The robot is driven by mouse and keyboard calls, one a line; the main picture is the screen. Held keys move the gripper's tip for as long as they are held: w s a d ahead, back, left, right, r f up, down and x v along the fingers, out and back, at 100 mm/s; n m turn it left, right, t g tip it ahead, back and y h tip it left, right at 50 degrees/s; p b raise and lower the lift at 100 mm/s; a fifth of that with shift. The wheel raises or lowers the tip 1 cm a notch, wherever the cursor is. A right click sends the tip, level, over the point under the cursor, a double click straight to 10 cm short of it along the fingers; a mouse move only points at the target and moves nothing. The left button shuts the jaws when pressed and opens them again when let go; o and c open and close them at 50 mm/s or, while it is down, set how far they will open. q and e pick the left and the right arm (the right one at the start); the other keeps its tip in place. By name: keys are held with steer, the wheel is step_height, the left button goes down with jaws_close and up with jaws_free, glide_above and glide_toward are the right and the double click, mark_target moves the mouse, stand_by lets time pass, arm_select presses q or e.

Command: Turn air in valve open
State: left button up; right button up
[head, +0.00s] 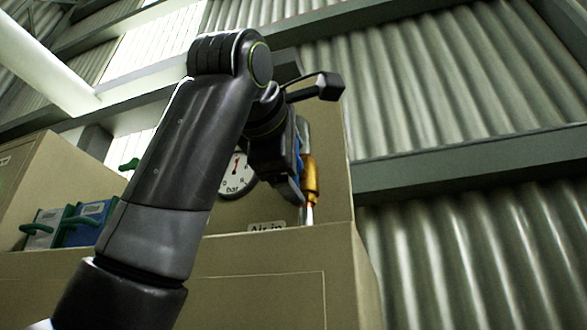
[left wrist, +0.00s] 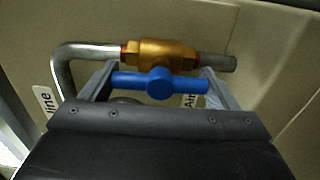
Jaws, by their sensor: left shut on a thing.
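The air in valve has a brass body (left wrist: 168,55) on a steel pipe, with a blue handle (left wrist: 160,84) in front of it. In the left wrist view the handle lies roughly in line with the pipe. My left gripper (left wrist: 162,88) is shut on the blue handle, one finger at each end of it. In the head view the brass valve body (head: 311,180) shows just right of my left gripper (head: 292,178), which hides most of the valve. Only a thin blue strip of the handle (head: 299,158) shows there. My right gripper is not in view.
An "Air in" label (head: 266,227) sits below the valve on the beige cabinet (head: 265,290). A round bar gauge (head: 236,172) is partly behind my left arm. Boxes with green handles (head: 88,215) stand at the left. Corrugated wall is at the right.

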arm_select(q)
steer(key=o, duration=0.9)
steer(key=b+v, duration=0.5)
steer(key=v, duration=1.2)
steer(key=shift+s, duration=0.2)
steer(key=shift+a, duration=0.1)
